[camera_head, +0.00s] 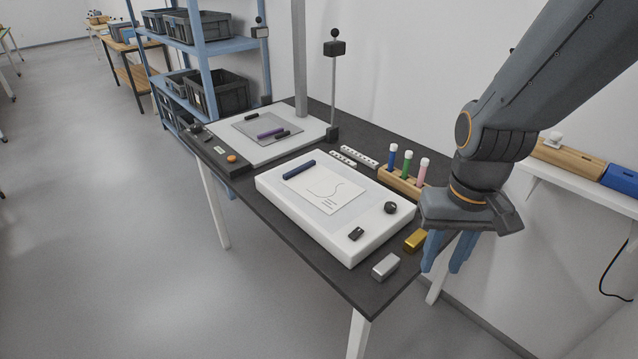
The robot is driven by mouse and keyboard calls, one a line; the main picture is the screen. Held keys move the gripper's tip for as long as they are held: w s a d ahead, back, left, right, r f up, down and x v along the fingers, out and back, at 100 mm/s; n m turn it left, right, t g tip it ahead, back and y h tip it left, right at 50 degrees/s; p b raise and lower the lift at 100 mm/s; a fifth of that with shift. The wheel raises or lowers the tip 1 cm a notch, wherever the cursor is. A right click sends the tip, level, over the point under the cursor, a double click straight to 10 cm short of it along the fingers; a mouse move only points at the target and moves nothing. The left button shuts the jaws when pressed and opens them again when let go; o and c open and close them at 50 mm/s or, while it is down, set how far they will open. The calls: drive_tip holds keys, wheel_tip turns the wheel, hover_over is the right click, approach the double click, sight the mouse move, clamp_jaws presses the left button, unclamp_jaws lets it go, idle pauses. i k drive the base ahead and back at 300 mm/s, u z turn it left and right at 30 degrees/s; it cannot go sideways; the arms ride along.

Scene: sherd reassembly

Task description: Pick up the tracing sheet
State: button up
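The tracing sheet (338,187) is a white sheet with dark drawn lines, lying flat on a white light box (293,224). A dark blue bar (299,169) lies across its upper left edge. My gripper (445,265) hangs down at the right, beyond the table's right edge in the picture and well apart from the sheet. Its blue fingers are spread with a gap between them, and I see nothing held.
A black knob (390,207) and a small dark block (356,233) sit on the light box. Silver (386,266) and gold (416,240) blocks lie beside it. A wooden rack (402,181) holds colored tubes. A camera stand (334,90) rises behind.

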sight(261, 130)
drive_tip(key=u, duration=0.15)
drive_tip(key=k, duration=0.2)
drive_tip(key=u, duration=1)
drive_tip(key=k, duration=1.1)
drive_tip(key=u, duration=0.85)
drive_tip(key=i, duration=2.85)
drive_tip(key=z, duration=0.9)
drive_tip(key=i, duration=1.15)
drive_tip(key=z, duration=1.7)
drive_tip(key=i, duration=0.75)
drive_tip(key=z, duration=0.55)
